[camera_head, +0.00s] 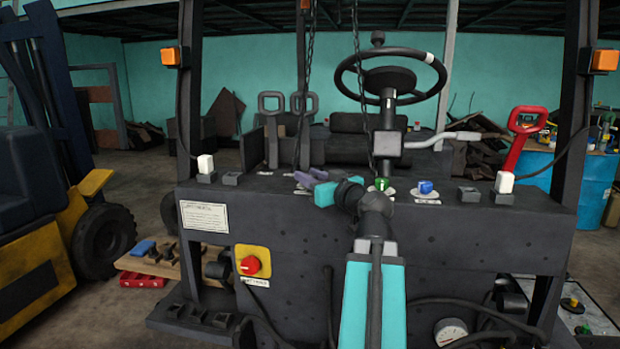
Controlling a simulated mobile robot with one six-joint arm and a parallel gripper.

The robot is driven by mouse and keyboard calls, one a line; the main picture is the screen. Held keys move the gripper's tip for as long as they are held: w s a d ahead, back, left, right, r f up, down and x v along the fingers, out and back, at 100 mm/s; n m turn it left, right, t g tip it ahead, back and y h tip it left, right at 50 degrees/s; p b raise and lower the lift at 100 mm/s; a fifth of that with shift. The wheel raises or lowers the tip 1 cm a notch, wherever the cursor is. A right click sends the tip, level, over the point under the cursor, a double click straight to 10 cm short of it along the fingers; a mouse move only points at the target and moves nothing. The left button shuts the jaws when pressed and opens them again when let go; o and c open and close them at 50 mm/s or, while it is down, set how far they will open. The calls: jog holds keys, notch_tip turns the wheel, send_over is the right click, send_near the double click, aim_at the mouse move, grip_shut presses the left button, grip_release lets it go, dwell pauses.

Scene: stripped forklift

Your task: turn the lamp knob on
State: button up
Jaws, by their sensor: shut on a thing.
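My gripper (301,181) has purple fingers and reaches left from my teal wrist, low over the top of the dark dashboard (450,235). Its fingers are closed at the dashboard's top surface, on what seems to be the lamp knob. The fingers and wrist hide that knob, so its setting cannot be seen. A green knob (381,183) on a pale round plate sits just right of my wrist. A blue knob (425,187) on a similar plate sits farther right. The small labels cannot be read.
The steering wheel (434,60) and its column stand behind the knobs, with hanging chains (356,85) close by. A red lever (520,135) rises at right. White switches (504,182) stand on the dashboard. A red knob on a yellow plate (252,262) is on the front face.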

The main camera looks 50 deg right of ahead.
jog(key=shift+f+m+g+h+b, duration=0.1)
jog(key=shift+m+g+h+b, duration=0.6)
jog(key=shift+m+h+b, duration=0.85)
jog(key=shift+r+m+g+h+b, duration=0.2)
jog(key=shift+m+g+h+b, duration=0.7)
jog(key=shift+h, duration=0.85)
jog(key=shift+w+f+m+g+h+b, duration=0.1)
jog(key=shift+m+g+h+b, duration=0.9)
jog(key=shift+g+h, duration=0.25)
jog(key=m+g+h+b, duration=0.3)
jog(key=g+b, duration=0.1)
jog(key=b, duration=0.1)
jog(key=shift+f+b, duration=0.15)
jog(key=shift+b, duration=0.15)
jog(key=shift+m+g+h+b, duration=0.45)
jog(key=shift+m+g+b, duration=0.6)
jog(key=shift+g+b, duration=0.45)
jog(key=o, duration=0.8)
jog(key=shift+c, duration=0.2)
jog(key=shift+a, duration=0.1)
